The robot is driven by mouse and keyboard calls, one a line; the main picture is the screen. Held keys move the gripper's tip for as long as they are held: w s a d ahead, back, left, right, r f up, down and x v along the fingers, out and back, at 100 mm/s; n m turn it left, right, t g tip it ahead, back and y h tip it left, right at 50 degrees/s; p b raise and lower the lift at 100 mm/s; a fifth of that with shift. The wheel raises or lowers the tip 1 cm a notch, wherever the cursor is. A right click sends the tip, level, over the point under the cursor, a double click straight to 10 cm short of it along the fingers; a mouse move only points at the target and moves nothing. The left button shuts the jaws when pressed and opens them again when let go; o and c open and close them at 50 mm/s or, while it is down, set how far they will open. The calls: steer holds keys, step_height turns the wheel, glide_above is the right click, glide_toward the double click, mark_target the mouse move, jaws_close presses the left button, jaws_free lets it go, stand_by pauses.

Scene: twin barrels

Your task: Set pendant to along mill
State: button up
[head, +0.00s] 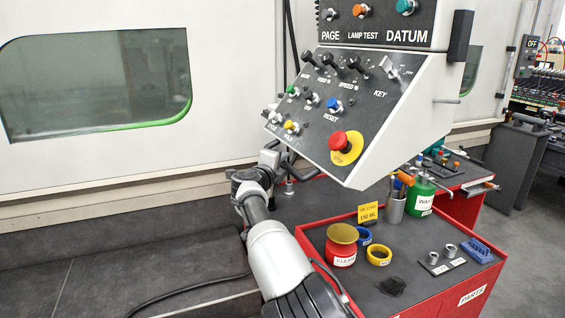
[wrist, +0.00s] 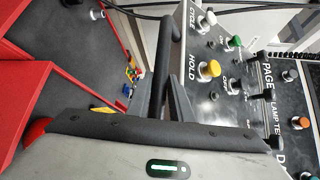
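The pendant (head: 390,130) is a pale control box with a sloped black panel, hanging in front of the machine. It carries levers, coloured buttons and a red emergency knob on yellow. Its panel (wrist: 235,70) fills the right of the wrist view, with HOLD and CYCLE labels close by. A black handle bar (wrist: 166,50) runs beside the panel, down toward my fingers. My gripper (head: 274,158) is at the pendant's lower left edge. In the wrist view its dark fingers (wrist: 163,100) are on either side of the handle's lower part. I cannot tell whether they touch it.
Grey floor is free at the right.

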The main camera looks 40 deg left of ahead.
steer(key=o, duration=0.3)
steer(key=shift+s+b, duration=0.2)
steer(key=shift+b, duration=0.15)
steer(key=b+v, duration=0.6)
steer(key=v, duration=1.1)
steer(key=shift+s+a, duration=0.1)
